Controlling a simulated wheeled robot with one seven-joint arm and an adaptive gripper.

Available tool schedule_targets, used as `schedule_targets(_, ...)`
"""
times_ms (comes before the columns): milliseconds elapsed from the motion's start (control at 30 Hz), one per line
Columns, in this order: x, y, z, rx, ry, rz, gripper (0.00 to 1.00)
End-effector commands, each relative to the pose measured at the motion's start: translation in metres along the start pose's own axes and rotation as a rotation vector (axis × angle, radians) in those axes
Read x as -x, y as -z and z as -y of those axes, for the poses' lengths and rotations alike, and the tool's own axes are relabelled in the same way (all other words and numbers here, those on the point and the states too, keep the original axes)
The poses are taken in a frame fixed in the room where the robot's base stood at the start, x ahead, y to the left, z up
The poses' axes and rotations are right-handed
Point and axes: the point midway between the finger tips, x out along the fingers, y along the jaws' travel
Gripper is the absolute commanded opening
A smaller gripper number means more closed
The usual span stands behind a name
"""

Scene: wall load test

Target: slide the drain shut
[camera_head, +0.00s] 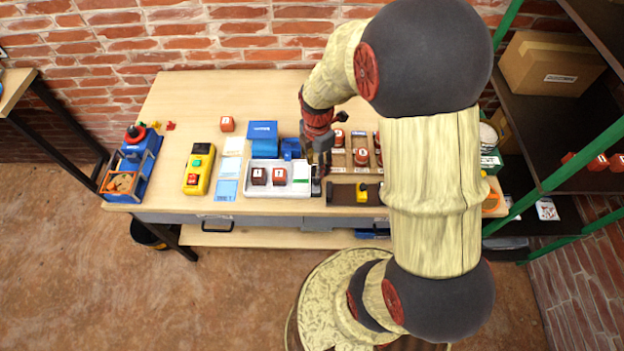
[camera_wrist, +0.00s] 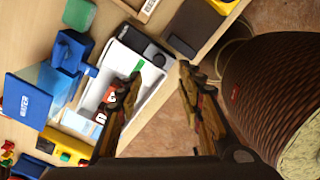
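No part is clearly marked as the drain, so I cannot tell which piece it is. A white tray (camera_head: 241,188) on the workbench holds two reddish weights (camera_head: 259,176) and a green-and-white piece. The tray also shows in the wrist view (camera_wrist: 92,92). A narrow dark device (camera_head: 316,186) stands along the tray's right side; in the wrist view it is black and grey with a round part (camera_wrist: 146,46). My gripper (camera_head: 320,158) is above the bench near the tray's right end. In the wrist view its fingers (camera_wrist: 158,76) are apart with nothing between them.
A blue box (camera_head: 263,130) and blue fixture stand behind the tray. A yellow button box (camera_head: 199,168) and light-blue cards are left of it. A dark plate with a yellow piece (camera_head: 362,193) and a compartment rack with red weights (camera_head: 361,157) are to the right.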

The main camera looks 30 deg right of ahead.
Motion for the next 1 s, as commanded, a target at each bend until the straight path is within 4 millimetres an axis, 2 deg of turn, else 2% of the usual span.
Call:
schedule_targets(100, 0.0, 0.0, -0.001, 0.096, -0.005, 0.002, 0.37)
schedule_targets(267, -0.009, 0.0, -0.001, 0.132, -0.003, 0.001, 0.37)
schedule_targets(700, -0.07, 0.0, -0.001, 0.13, -0.003, 0.001, 0.37)
schedule_targets(1000, -0.078, 0.0, -0.001, 0.129, -0.005, 0.002, 0.37)
